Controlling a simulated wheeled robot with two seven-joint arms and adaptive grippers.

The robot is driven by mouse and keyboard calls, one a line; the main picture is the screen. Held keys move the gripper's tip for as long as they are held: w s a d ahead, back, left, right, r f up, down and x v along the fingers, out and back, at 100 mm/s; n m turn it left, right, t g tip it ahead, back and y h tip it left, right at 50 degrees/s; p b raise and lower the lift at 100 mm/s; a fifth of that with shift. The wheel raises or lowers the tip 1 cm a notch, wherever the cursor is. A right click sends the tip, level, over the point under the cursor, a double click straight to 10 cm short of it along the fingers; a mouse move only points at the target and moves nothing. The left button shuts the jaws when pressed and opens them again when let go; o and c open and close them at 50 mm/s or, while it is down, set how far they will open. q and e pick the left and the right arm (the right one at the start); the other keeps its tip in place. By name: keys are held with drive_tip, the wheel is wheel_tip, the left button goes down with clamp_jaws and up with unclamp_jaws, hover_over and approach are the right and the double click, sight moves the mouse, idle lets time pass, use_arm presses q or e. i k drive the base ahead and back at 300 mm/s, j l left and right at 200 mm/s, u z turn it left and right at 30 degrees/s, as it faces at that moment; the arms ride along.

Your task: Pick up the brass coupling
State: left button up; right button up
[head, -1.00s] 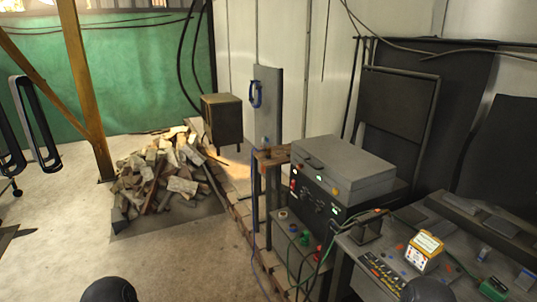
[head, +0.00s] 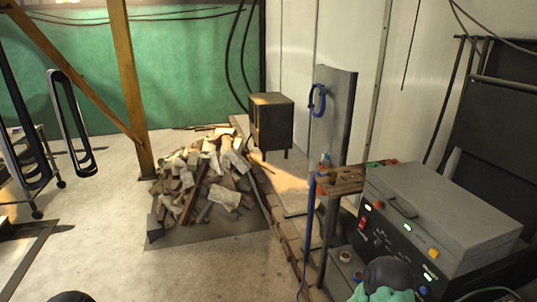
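I cannot make out a brass coupling for sure. A small wooden-topped stand (head: 350,187) at right of centre bears several small items, too small to tell apart. Neither of my grippers is in view. Only dark rounded parts, probably of my own arms, show at the bottom edge.
A grey-lidded equipment case (head: 445,205) stands right of the stand. A pile of split wood (head: 205,185) lies on a dark mat, with a metal stove (head: 271,122) behind it. A wheeled rack (head: 30,165) stands left. The concrete floor (head: 110,235) at front left is clear.

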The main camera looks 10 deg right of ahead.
sight(332, 175)
drive_tip(key=i+j+z, duration=0.1)
drive_tip(key=i, duration=0.4)
drive_tip(key=i+j+z, duration=0.1)
drive_tip(key=i, duration=0.4)
drive_tip(key=i+j+z, duration=0.1)
drive_tip(key=i, duration=0.4)
